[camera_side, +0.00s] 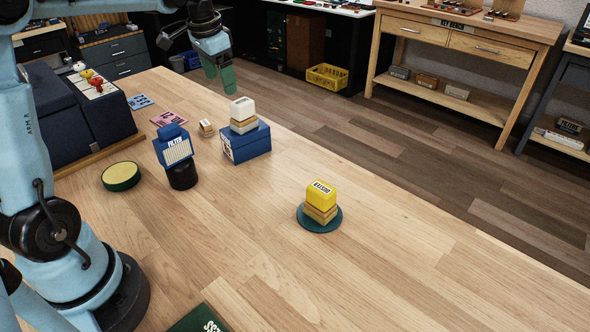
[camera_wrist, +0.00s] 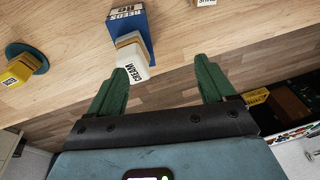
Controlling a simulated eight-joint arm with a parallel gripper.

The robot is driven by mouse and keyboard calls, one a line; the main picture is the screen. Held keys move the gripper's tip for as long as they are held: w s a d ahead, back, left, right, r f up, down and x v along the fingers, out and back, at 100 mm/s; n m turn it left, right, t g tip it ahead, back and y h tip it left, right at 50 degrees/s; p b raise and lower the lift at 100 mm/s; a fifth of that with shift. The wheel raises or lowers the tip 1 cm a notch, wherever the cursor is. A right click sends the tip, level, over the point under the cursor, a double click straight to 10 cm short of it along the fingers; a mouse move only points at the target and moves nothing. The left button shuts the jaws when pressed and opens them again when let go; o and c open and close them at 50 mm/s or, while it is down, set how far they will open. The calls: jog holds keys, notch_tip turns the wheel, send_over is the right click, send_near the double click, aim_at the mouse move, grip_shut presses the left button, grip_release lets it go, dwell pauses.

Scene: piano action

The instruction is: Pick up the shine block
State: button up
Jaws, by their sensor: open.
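I cannot read the word shine on any block. A yellow-topped block (camera_side: 321,198) with a wooden lower part stands on a round dark green disc (camera_side: 319,219); its lettering is hard to read. It also shows at the left edge of the wrist view (camera_wrist: 19,70). A white-topped block (camera_side: 242,111), lettered CREAM in the wrist view (camera_wrist: 132,67), stands on a blue box (camera_side: 247,143). My gripper (camera_side: 219,77) is open and empty, with green fingers, up behind the cream block in the side view. In the wrist view its fingers (camera_wrist: 162,70) spread apart, the left one near the cream block.
A block lettered FILTER (camera_side: 176,150) stands on a dark round stand. A yellow-green round pad (camera_side: 121,175) and a small block (camera_side: 206,128) lie nearby. A dark green lettered item (camera_side: 201,320) lies at the front edge. The right of the table is clear.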

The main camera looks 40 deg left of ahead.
jog(key=g+h, duration=0.1)
jog(key=g, duration=0.1)
send_over(205, 123)
notch_tip(205, 123, down, 6)
jog(key=shift+m, duration=0.4)
jog(key=f, duration=0.6)
jog(key=shift+w+a+f, duration=0.15)
jog(key=shift+a+f, duration=0.1)
jog(key=shift+a, duration=0.1)
jog(key=shift+d+f, duration=0.15)
jog(key=shift+f, duration=1.2)
jog(key=shift+d+f, duration=0.1)
jog(key=shift+f, duration=1.25)
jog(key=c, duration=1.1)
jog(key=shift+r, duration=0.15)
